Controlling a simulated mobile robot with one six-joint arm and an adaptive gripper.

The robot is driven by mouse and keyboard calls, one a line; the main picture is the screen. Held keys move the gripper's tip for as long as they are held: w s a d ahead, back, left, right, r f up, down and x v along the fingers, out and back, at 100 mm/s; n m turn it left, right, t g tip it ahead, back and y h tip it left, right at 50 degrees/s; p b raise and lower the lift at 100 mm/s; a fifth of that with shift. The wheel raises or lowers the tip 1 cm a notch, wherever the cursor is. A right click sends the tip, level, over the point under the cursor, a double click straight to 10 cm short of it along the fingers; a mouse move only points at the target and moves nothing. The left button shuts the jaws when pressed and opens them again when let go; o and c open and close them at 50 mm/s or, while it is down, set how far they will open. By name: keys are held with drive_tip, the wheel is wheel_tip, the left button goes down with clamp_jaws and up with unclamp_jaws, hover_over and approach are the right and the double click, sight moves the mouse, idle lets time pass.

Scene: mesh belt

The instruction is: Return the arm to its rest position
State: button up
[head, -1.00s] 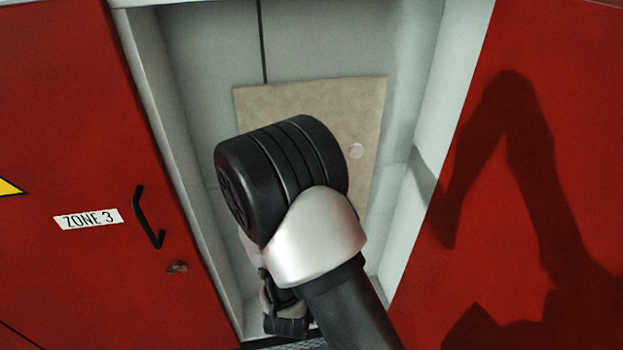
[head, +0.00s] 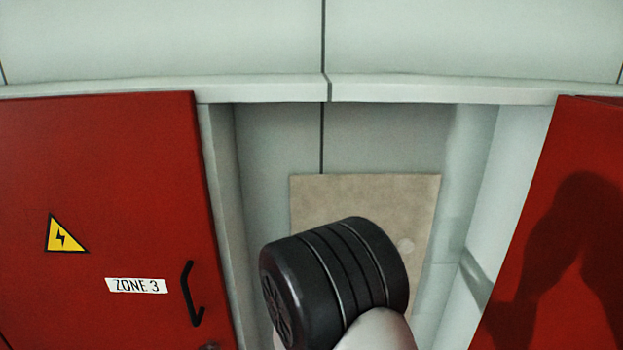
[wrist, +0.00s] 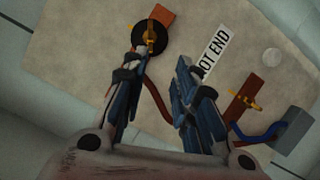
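My gripper (wrist: 160,65) shows in the wrist view with its two blue-grey fingers apart and nothing held between them. It is in front of a beige board (wrist: 85,85) that carries several fittings. In the head view a black joint of my arm (head: 335,280) is in front of the same board (head: 320,195), inside an open recess. The gripper itself is out of the head view. How far the fingertips are from the board I cannot tell.
The board carries a round black part (wrist: 150,37), a label reading "OT END" (wrist: 213,48), a brown block (wrist: 243,100), a grey box (wrist: 293,130) and a blue cable (wrist: 250,136). Red panels flank the recess: left, marked "ZONE 3" (head: 100,180), and right (head: 560,190).

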drive_tip(key=s+a+r+m+g+y, duration=0.35)
drive_tip(key=r+m+g+y, duration=0.35)
drive_tip(key=m, duration=0.4)
drive_tip(key=s+d+m+g, duration=0.3)
drive_tip(key=s+d, duration=0.1)
drive_tip(key=s, duration=0.7)
drive_tip(key=s+d+m+g, duration=0.3)
drive_tip(key=s+d, duration=0.1)
drive_tip(key=s, duration=0.8)
drive_tip(key=shift+r+m+h, duration=0.25)
drive_tip(key=shift+m+h, duration=0.05)
drive_tip(key=shift+m, duration=0.1)
